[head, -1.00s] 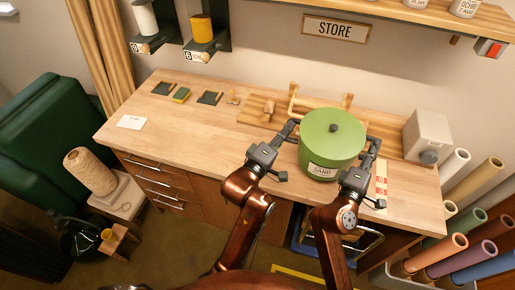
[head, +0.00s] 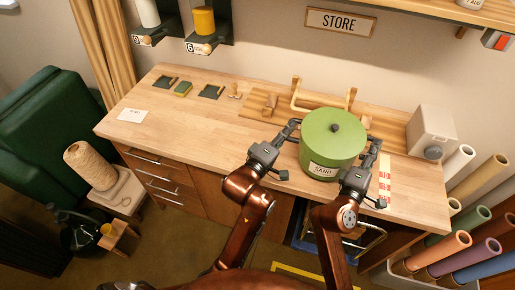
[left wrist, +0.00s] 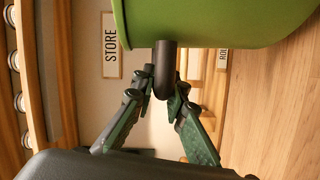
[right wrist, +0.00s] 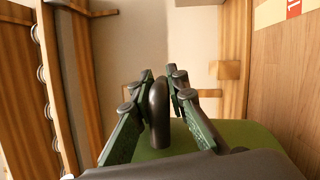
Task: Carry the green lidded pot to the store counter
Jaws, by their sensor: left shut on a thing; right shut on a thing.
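The green lidded pot (head: 331,143) has a dark knob on its lid and a "SAND" label on its front. It is at the right part of the wooden counter (head: 215,130), under the STORE sign (head: 340,22). My left gripper (head: 291,132) is shut on the pot's left handle, and the dark handle shows between its fingers in the left wrist view (left wrist: 163,80). My right gripper (head: 371,152) is shut on the right handle, also seen in the right wrist view (right wrist: 160,95). The pot looks level. I cannot tell whether its base touches the counter.
A wooden rack (head: 285,104) stands behind the pot. A white box (head: 430,130) stands to its right, and a red-and-white strip (head: 385,178) lies beside it. Small pads (head: 211,91) and a white card (head: 132,115) lie at left. The counter's left-middle is clear. Rolled tubes (head: 440,250) stand at right.

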